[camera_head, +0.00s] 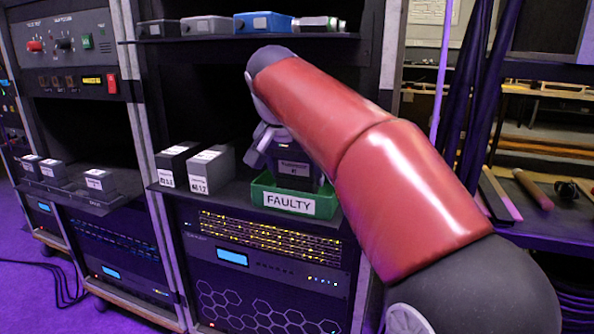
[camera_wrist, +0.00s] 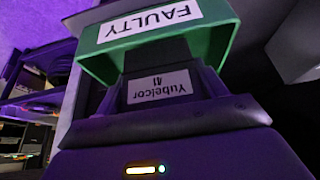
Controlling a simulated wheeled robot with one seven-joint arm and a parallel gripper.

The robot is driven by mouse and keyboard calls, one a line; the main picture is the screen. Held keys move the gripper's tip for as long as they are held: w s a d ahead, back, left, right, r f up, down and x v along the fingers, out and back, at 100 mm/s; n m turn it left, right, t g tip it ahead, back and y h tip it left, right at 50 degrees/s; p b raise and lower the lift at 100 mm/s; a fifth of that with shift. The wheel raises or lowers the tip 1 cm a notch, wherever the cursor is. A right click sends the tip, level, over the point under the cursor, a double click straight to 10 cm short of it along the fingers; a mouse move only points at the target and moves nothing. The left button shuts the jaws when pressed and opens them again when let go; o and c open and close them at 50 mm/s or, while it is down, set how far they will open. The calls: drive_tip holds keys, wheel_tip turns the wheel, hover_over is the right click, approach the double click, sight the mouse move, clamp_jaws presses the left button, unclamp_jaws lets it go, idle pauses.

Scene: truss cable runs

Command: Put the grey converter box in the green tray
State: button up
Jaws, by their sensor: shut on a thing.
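The green tray (camera_head: 262,194) with a "FAULTY" label sits on the rack shelf. The tray also shows upside down at the top of the wrist view (camera_wrist: 215,45). My gripper (camera_head: 270,140) is shut on a dark grey converter box (camera_head: 298,180) with a white label. The box is at the tray, with its lower edge at or behind the tray's front wall. I cannot tell if it touches the tray floor. In the wrist view, the box (camera_wrist: 118,98) shows its label just beyond my gripper. My arm hides the tray's right rear.
A black box (camera_head: 172,165) and a grey box (camera_head: 212,168), both labelled, stand just left of the tray. The shelf above (camera_head: 240,38) holds several small devices, including a blue one (camera_head: 262,22). A rack post bounds the right side. Small boxes stand on a shelf further left (camera_head: 100,182).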

drive_tip(key=shift+w+d+r+g, duration=0.1)
drive_tip(key=shift+w+r+g, duration=0.1)
drive_tip(key=shift+w+g, duration=0.1)
drive_tip(key=shift+s+f+b, duration=0.15)
drive_tip(key=shift+f+b, duration=0.2)
drive_tip(key=shift+f, duration=0.65)
drive_tip(key=o, duration=1.3)
drive_tip(key=shift+f, duration=0.1)
drive_tip(key=p+v, duration=0.4)
drive_tip(key=v, duration=0.8)
drive_tip(key=shift+d, duration=0.15)
